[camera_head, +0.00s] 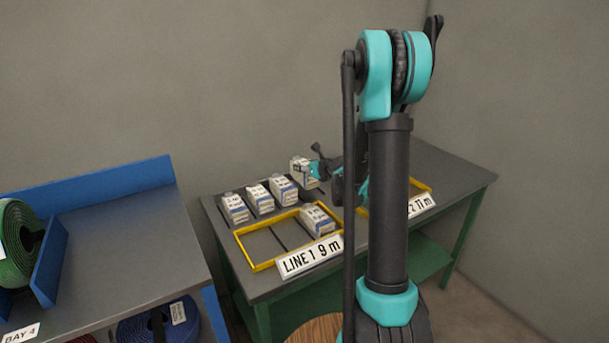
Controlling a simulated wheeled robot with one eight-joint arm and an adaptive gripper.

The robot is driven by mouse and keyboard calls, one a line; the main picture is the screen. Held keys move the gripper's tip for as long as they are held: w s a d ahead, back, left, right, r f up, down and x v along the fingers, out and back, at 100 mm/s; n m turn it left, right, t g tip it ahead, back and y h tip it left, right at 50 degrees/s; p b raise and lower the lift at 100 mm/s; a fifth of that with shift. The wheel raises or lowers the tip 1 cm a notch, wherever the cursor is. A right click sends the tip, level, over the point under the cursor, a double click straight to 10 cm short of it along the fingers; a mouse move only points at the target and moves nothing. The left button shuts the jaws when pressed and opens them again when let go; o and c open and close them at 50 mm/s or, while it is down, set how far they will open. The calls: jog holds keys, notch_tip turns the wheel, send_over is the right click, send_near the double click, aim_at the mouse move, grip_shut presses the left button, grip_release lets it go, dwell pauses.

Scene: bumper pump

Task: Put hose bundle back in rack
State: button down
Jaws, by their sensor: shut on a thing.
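My gripper (316,171) is shut on a white labelled bundle (301,172) with a grey top, at the back of the grey table. The bundle is at the right end of a row of similar bundles, a little higher in the picture than they are. I cannot tell whether it touches the dark rack strip (308,194) under it. Bundles in the row stand at the left (234,208), in the middle (260,199) and at the right (284,189). My arm hides part of the gripper. The print on the labels is too small to read.
A yellow frame (254,267) marked "LINE 1 9 m" holds one white bundle (318,221). A second yellow frame (419,185) is partly behind my arm. At left, a blue-edged shelf (120,235) carries a green hose coil (17,245); a blue coil (135,327) lies below.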

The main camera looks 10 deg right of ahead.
jog(key=shift+f, duration=1.9)
jog(key=c, duration=0.7)
grip_release()
jog(key=shift+f, duration=0.1)
jog(key=v, duration=1.2)
